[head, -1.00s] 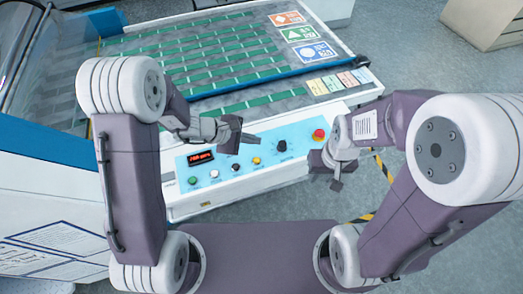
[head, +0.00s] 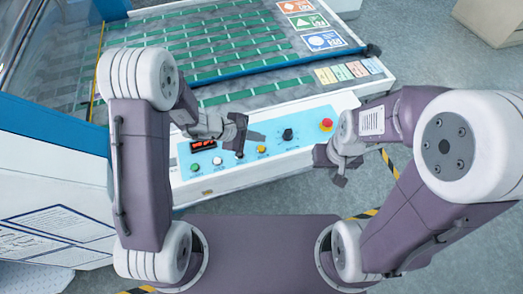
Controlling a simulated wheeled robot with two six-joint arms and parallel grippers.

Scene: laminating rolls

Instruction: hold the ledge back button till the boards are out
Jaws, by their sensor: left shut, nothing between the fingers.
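The control panel (head: 305,144) is a pale blue strip along the machine's front edge. It carries a red display (head: 203,145), a green button (head: 195,168), a white button (head: 218,161), a black button (head: 240,156), a yellow button (head: 262,150) and a black knob (head: 288,134). Their labels are too small to read. My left gripper (head: 239,146) is shut and empty, pointing down right at the black button. I cannot tell whether it touches. My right gripper (head: 338,178) hangs off the panel's right end; its jaws are unclear. No loose boards are clearly distinguishable.
A red emergency-stop button (head: 326,125) sits at the panel's right end. Behind the panel is the bed (head: 290,95) with rows of green strips and a blue bar (head: 275,66) across it.

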